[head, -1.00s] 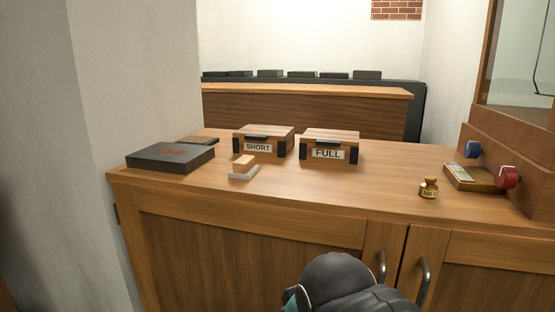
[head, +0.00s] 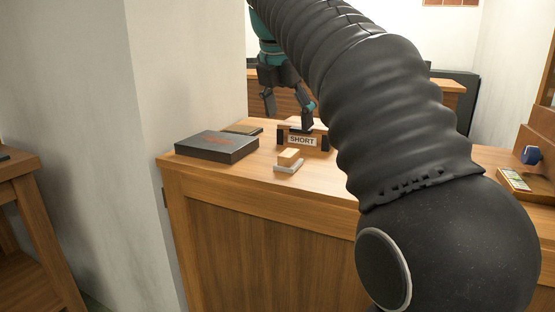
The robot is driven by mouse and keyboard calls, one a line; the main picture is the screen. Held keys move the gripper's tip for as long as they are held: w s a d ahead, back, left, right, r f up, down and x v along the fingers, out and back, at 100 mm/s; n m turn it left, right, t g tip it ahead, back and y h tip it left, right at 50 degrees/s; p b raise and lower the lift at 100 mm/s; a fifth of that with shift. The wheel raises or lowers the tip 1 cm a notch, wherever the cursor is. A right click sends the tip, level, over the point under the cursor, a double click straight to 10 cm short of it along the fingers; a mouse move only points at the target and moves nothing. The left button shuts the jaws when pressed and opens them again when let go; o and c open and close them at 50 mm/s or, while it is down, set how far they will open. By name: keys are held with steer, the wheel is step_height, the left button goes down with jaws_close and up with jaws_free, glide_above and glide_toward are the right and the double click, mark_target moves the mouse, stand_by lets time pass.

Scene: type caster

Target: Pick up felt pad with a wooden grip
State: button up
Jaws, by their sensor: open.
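The felt pad with a wooden grip (head: 289,161) lies on the wooden counter (head: 195,178) near its front edge. It has a grey pad below and a pale wooden block on top. My gripper (head: 288,121) is open and empty, pointing down above the counter. In the picture it appears above the pad and in front of the SHORT box; its exact height and depth I cannot tell. The pad is in full view.
A dark flat box (head: 216,147) lies left of the pad. The SHORT box (head: 302,141) stands behind the pad. My arm hides much of the counter's right side. A tray (head: 517,182) and blue knob (head: 531,154) show at the right. A wall stands left.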

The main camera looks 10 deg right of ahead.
mark_target(289, 152)
steer(key=w+f+n, duration=0.1)
steer(key=f, duration=0.1)
steer(key=w+f+n, duration=0.1)
steer(key=w+f, duration=0.1)
steer(key=w+d+f+n, duration=0.1)
steer(key=w+f, duration=0.1)
steer(key=shift+b+x, duration=0.8)
steer(key=shift+x, duration=1.85)
steer(key=shift+s+a, duration=0.1)
steer(key=shift+s, duration=0.1)
steer(key=c, duration=1.3)
